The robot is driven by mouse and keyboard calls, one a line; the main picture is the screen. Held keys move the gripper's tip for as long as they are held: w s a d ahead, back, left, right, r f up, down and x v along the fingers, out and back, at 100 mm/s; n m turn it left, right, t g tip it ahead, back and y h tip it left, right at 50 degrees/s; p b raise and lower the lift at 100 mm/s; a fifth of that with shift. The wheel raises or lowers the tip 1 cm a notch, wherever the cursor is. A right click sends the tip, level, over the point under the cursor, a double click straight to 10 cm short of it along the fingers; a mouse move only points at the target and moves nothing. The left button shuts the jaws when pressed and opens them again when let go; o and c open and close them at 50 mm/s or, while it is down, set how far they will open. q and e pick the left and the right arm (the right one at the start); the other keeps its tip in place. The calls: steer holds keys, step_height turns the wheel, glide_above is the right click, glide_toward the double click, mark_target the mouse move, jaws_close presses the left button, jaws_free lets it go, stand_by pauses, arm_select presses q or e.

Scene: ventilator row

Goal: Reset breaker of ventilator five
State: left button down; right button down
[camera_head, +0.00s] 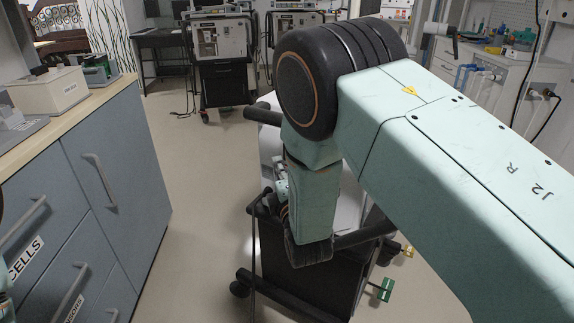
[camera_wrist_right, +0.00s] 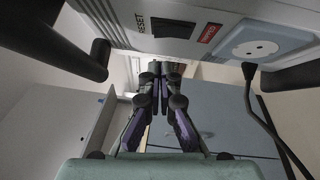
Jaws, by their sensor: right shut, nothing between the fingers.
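A ventilator on a dark wheeled cart (camera_head: 300,275) stands in the middle of the head view, largely hidden behind my right arm. In the right wrist view its pale panel (camera_wrist_right: 110,22) crosses the top. The panel carries a dark breaker switch (camera_wrist_right: 173,28) beside the word RESET, and a small red label (camera_wrist_right: 209,33). My right gripper (camera_wrist_right: 160,76) is shut and empty, its fingertips below the switch in the picture. I cannot tell whether they touch the panel. In the head view this gripper is mostly hidden by the wrist. No ventilator number is readable.
A blue-grey socket (camera_wrist_right: 256,47) with a dark cable (camera_wrist_right: 262,115) sits right of the switch. Dark handle bars flank the panel. Drawer cabinets (camera_head: 120,170) stand at left. Another ventilator (camera_head: 220,40) stands behind. The floor (camera_head: 200,180) between cabinets and cart is clear.

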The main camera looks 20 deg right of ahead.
steer(key=w+d, duration=0.2)
steer(key=shift+d+r+b, duration=0.2)
steer(key=shift+d+b, duration=0.1)
steer(key=shift+d, duration=0.1)
steer(key=shift+w+r, duration=0.1)
stand_by(0.3)
